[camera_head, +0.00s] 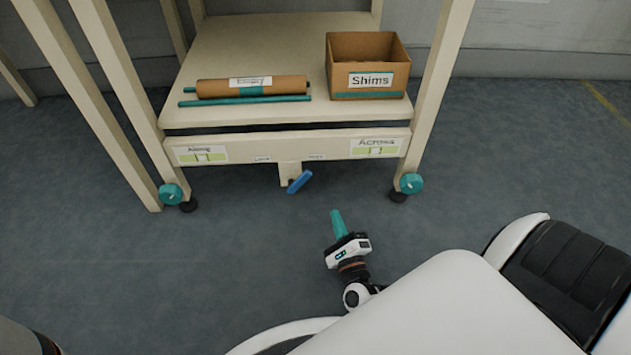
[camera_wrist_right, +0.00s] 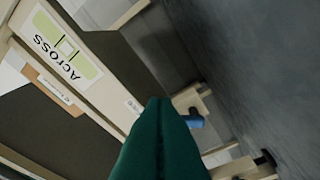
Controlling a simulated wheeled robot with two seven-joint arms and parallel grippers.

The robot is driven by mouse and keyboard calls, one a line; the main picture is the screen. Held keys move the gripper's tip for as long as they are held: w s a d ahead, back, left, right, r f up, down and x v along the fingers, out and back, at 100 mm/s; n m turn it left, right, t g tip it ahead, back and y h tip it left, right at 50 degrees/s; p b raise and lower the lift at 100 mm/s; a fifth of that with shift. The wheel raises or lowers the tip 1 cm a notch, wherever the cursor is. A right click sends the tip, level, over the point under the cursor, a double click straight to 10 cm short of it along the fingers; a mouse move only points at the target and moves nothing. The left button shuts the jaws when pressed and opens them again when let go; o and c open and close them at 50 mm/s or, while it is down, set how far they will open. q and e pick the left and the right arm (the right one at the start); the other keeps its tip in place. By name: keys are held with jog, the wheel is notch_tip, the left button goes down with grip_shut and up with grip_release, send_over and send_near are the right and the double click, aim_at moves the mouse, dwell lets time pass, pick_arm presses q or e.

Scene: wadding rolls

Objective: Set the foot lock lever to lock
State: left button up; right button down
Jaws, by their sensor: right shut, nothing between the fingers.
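The foot lock lever (camera_head: 299,182) is a short blue bar on a cream bracket (camera_head: 289,171) at the middle of the cart's lower front rail. It slants up to the right in the head view. In the right wrist view the blue lever (camera_wrist_right: 194,122) shows only in part, beyond my fingers. My right gripper (camera_head: 337,214), with teal fingers, is shut and empty. It is in front of the lever, a little to its right and apart from it. The fingers also show in the right wrist view (camera_wrist_right: 160,125). Small labels beside the bracket are too small to read. My left gripper is not in view.
The cart's lower shelf (camera_head: 240,45) holds a brown roll (camera_head: 285,88), a teal rod (camera_head: 245,101) and a cardboard box labelled Shims (camera_head: 368,65). Front rail labels read Along (camera_head: 201,154) and Across (camera_head: 376,147). Teal-capped feet (camera_head: 171,194) stand at the corners. Floor before the cart is clear.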

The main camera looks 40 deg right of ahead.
aim_at(299, 178)
jog(key=w+r+b, duration=0.3)
jog(key=w+b, duration=0.2)
jog(key=w, duration=0.4)
jog(key=shift+r, duration=0.2)
